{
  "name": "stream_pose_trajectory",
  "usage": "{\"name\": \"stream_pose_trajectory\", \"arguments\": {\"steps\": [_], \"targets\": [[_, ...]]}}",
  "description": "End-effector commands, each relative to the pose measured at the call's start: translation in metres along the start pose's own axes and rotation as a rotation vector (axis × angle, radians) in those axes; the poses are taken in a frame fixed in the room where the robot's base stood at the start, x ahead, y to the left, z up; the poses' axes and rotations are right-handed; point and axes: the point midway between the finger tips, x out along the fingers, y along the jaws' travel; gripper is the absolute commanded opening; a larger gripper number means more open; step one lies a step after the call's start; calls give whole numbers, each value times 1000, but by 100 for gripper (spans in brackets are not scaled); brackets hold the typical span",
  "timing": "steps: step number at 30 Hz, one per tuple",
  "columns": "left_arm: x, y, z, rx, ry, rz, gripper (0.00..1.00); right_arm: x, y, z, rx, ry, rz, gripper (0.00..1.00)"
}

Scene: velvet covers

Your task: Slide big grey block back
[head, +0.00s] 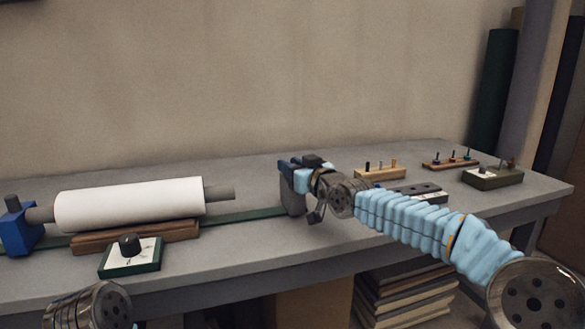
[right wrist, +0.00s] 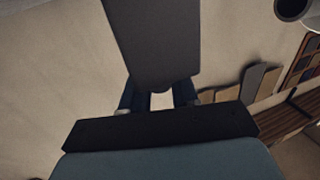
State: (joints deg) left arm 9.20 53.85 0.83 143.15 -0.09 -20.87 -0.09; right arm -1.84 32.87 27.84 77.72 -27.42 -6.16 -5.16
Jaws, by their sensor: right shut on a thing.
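The big grey block (head: 292,197) stands upright on the green rail (head: 238,218), to the right of a white roll on a grey shaft. A gap separates it from the shaft's right end. My right gripper (head: 302,168) is at the block's top and shut on it; its arm partly covers the block. In the right wrist view, the grey block (right wrist: 150,40) sits at the blue fingers of my right gripper (right wrist: 157,90). Only a link of my left arm shows at the bottom left; its gripper is out of view.
The white roll (head: 130,203) lies above a brown wooden base (head: 175,231), with a blue block (head: 18,230) at its left end. A green dial box (head: 131,257) is in front. Peg blocks (head: 380,173) and a green box (head: 492,178) stand at the right.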

Motion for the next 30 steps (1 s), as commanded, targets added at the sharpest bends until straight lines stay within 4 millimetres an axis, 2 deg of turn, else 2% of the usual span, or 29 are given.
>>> {"name": "stream_pose_trajectory", "arguments": {"steps": [1, 2, 5, 13, 17, 20, 26, 30], "targets": [[0, 0, 0, 0, 0, 0, 65, -1, 6, 0, -2, 0, 9, 0], [0, 0, 0, 0, 0, 0, 65, -1, 6, 0, -2, 0, 10, 32], [0, 0, 0, 1, 0, 0, 65, -1, 6, 0, -2, 0, 10, 47], [0, 0, 0, 1, 0, 1, 65, -2, 4, 0, -2, 0, 6, 48], [4, -2, 0, 0, 1, -1, 65, -15, 4, 0, -2, 1, 6, 48], [9, -6, -1, -2, 4, -3, 65, -35, 5, 2, -5, 1, 9, 48], [16, -11, -3, -6, 9, -7, 65, -90, 6, 2, -6, -2, 13, 48], [13, -10, -3, -6, 8, -7, 65, -114, 6, 1, -5, -2, 13, 48]]}}
